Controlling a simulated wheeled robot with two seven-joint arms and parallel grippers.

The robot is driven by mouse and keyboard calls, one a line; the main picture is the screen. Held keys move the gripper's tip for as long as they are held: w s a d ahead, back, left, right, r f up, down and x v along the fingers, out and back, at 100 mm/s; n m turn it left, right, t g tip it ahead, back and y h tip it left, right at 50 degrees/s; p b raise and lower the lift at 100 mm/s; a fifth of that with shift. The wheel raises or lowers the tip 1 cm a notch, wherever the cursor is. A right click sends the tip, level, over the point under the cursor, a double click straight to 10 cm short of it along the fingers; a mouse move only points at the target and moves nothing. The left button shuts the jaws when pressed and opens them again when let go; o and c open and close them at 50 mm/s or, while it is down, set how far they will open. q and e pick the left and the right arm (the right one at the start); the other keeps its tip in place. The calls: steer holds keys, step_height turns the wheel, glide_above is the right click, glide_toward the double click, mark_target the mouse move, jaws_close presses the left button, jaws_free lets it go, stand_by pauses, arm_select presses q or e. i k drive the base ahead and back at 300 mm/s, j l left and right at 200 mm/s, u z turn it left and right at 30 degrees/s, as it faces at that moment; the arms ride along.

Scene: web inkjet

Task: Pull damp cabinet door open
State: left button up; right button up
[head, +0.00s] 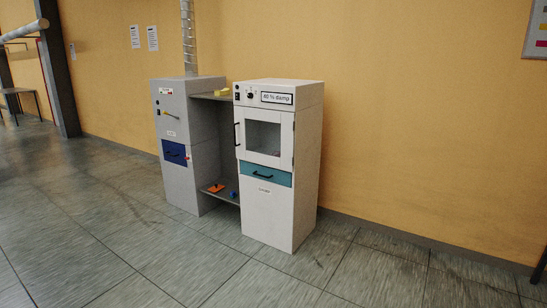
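The damp cabinet (280,165) is a white upright unit labelled "80 % damp", standing in the middle of the head view against the yellow wall. Its door (265,137) has a window and looks shut. A black vertical handle (236,134) sits on the door's left edge, and hinges show on its right side. Below the door is a teal drawer (265,174) with a black handle. Neither of my grippers is in view.
A grey cabinet (185,145) with a blue drawer (174,152) stands to the left. Shelves between the cabinets hold a yellow item (221,92), an orange item (216,188) and a blue item (233,195). The tiled floor (130,245) in front is clear. A dark pillar (58,75) stands far left.

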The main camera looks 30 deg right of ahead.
mark_target(286, 120)
steer(key=i+l+z, duration=0.3)
steer(key=i, duration=0.35)
steer(key=i+z, duration=0.25)
steer(key=i, duration=0.45)
